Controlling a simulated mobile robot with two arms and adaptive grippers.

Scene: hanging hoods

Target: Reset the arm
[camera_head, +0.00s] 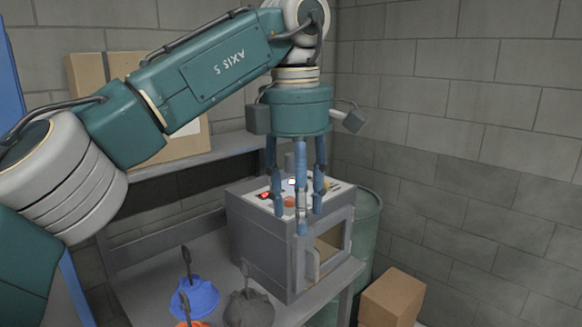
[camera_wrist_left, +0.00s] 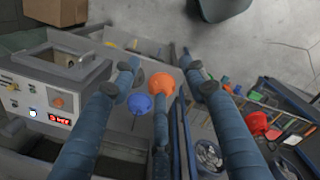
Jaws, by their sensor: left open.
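My left arm reaches in from the left in the head view, and its three-fingered left gripper (camera_head: 299,213) points down in front of the grey oven-like box (camera_head: 262,245). The gripper is open, with nothing between its fingers. The wrist view shows the spread fingers. A blue hood (camera_head: 196,298), a grey hood (camera_head: 248,309) and a partly cut-off orange hood (camera_head: 190,324) are low in the head view. In the wrist view, orange (camera_wrist_left: 161,83), blue (camera_wrist_left: 139,104) and red (camera_wrist_left: 258,123) hoods show near the fingers. My right gripper is not in view.
The box has a control panel with a red display (camera_wrist_left: 60,121) and stands on a grey bench (camera_head: 150,280). A green barrel (camera_head: 366,235) and a cardboard box (camera_head: 391,298) stand to its right. Cardboard (camera_head: 175,145) rests on the shelf behind my arm. Brick walls close the corner.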

